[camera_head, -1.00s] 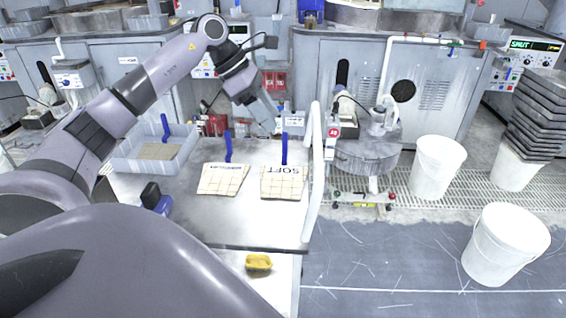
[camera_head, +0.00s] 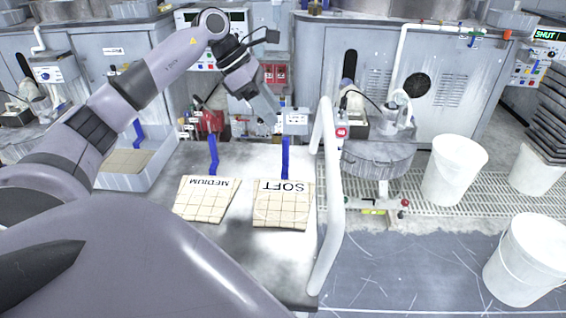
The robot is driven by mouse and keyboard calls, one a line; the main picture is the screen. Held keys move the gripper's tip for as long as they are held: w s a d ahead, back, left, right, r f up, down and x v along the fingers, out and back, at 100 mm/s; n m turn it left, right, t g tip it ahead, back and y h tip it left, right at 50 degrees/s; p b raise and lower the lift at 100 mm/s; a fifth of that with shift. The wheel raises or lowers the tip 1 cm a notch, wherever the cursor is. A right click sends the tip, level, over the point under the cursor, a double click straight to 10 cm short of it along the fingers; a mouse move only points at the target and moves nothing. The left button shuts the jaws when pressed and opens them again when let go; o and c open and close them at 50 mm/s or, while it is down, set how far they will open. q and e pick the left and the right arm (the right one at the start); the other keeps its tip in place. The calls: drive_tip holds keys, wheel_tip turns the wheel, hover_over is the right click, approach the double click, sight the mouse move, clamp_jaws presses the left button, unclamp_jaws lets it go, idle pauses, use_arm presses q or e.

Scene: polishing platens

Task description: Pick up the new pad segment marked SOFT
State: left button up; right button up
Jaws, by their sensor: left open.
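The pad segment marked SOFT (camera_head: 283,208) lies flat on the grey table. It is cream with a grid of lines, and its lettering appears upside down. A blue upright tab (camera_head: 285,156) stands at its far edge. A similar segment marked MEDIUM (camera_head: 205,200) lies to its left, with its own blue tab (camera_head: 213,154). My left gripper (camera_head: 268,116) is open above and beyond the SOFT segment, pointing down, and not touching it. Its fingertips are small and partly unclear against the background. My right gripper is not in view.
A grey tray (camera_head: 121,180) with a tan sheet stands on the table's left. A white rail (camera_head: 330,200) runs along the table's right edge. White buckets (camera_head: 455,170) stand on the floor to the right. The table around the SOFT segment is clear.

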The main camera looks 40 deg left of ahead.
use_arm(q)
drive_tip(key=f, duration=0.1)
drive_tip(key=b, duration=0.1)
hover_over(286, 164)
drive_tip(key=f, duration=0.7)
drive_tip(key=shift+w+a, duration=0.25)
drive_tip(key=shift+w, duration=0.05)
clamp_jaws()
